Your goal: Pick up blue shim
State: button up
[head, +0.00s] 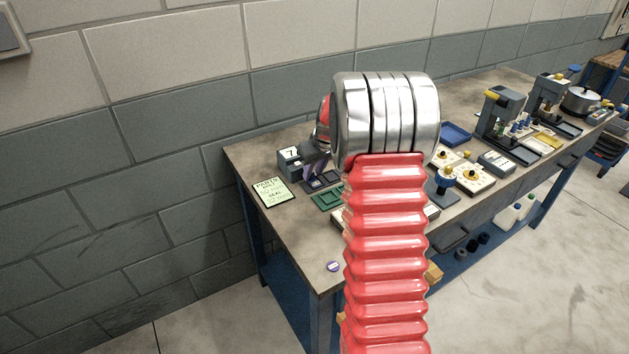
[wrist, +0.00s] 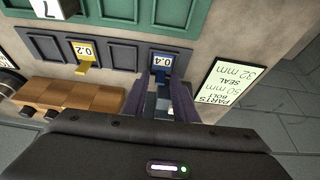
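The blue shim (wrist: 163,73) sits in a dark grey tray (wrist: 122,56) in the wrist view, by a white label reading 0.4. My gripper (wrist: 160,88) points at this slot, its two dark fingers apart, one on each side of the shim's blue tab. A gap shows between the fingers, and I see no clear contact. The lower part of the shim is partly hidden by the fingers. In the head view my gripper (head: 315,150) is over the dark tray (head: 324,183), mostly behind my wrist, and the shim cannot be made out there.
A green tray (wrist: 150,12), a brown block (wrist: 80,96) and a parts card (wrist: 225,83) are close by. In the head view, devices (head: 500,110) fill the bench's far right; its near left corner is mostly clear.

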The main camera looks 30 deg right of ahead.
aim_at(314, 181)
grip_shut()
jog(key=shift+r, duration=0.1)
notch_tip(314, 181, up, 10)
dwell(0.8)
dwell(0.4)
